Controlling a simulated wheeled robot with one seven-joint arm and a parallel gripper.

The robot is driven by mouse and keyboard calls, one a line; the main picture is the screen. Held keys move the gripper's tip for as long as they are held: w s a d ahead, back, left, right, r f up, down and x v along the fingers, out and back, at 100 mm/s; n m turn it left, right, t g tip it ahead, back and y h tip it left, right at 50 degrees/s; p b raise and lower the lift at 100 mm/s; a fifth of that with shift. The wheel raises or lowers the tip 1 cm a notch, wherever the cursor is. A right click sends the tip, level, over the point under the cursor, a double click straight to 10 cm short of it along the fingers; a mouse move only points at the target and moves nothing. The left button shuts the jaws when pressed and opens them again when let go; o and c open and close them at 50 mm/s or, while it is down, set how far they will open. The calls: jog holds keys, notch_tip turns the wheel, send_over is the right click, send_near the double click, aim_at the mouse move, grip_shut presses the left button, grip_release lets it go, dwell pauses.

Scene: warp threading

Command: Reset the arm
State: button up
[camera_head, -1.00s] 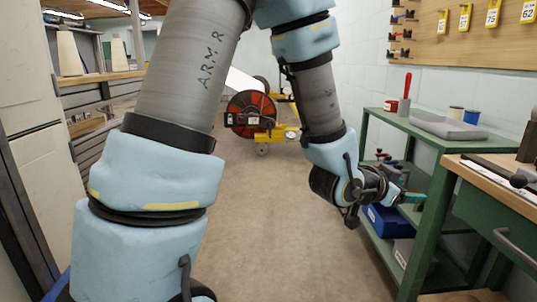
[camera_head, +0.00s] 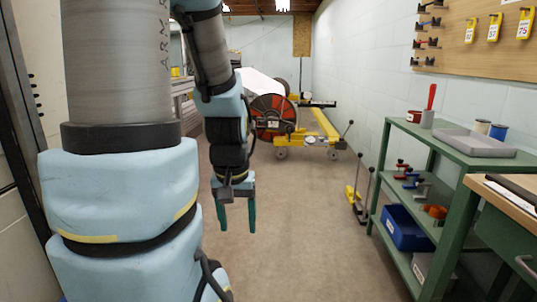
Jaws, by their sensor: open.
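My gripper (camera_head: 236,218) hangs from my arm left of the middle of the head view. It points down over the bare floor, with its two green fingers apart and nothing between them. My arm comes down from the top of the picture, folded close to the thick upright part at the left. The gripper is clear of the shelf and the bench.
A green shelf unit (camera_head: 413,132) with a grey tray (camera_head: 475,143), spools and a blue bin (camera_head: 407,229) stands at right. A wooden-topped bench (camera_head: 500,189) is nearer. A yellow wheeled cart (camera_head: 325,128) stands behind. The floor (camera_head: 290,240) between is clear.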

notch_tip(320, 180, up, 21)
jog(key=p, duration=1.9)
jog(key=shift+f, duration=0.2)
jog(key=shift+o, duration=0.2)
